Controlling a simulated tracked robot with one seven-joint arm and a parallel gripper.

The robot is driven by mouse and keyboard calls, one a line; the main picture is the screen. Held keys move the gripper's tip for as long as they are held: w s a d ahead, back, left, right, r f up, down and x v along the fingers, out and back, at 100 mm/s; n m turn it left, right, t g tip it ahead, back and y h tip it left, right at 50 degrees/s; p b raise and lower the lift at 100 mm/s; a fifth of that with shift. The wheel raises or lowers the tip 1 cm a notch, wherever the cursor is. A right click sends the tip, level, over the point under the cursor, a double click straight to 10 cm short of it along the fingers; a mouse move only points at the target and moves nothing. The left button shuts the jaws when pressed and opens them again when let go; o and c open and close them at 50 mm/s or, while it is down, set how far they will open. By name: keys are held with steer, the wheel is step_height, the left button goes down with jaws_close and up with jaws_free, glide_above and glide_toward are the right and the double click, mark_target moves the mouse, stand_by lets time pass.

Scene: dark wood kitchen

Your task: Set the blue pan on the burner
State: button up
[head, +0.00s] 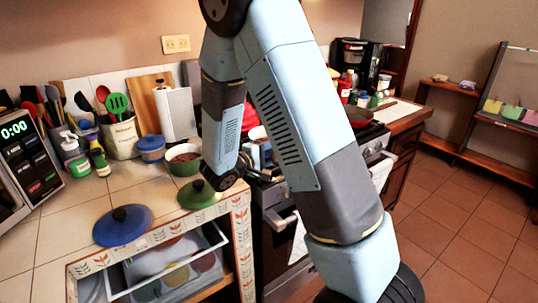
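No blue pan can be made out with certainty. A round blue lid-like piece with a dark knob (122,226) lies on the tiled counter at the left. The stove (286,226) stands right of the counter, mostly behind my arm, and its burners are largely hidden. A dark red pan (358,117) sits toward the right side of the stove top. My gripper (258,174) shows only as small dark parts near the counter's right edge by the stove. Its fingers are too small and covered to read, and whether it holds anything cannot be seen.
A green lid (198,194) and a green pot with brown contents (184,161) stand near the counter's right edge. Floor at the right is clear.

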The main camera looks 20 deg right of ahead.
steer(key=v, duration=1.2)
steer(key=shift+r, duration=0.1)
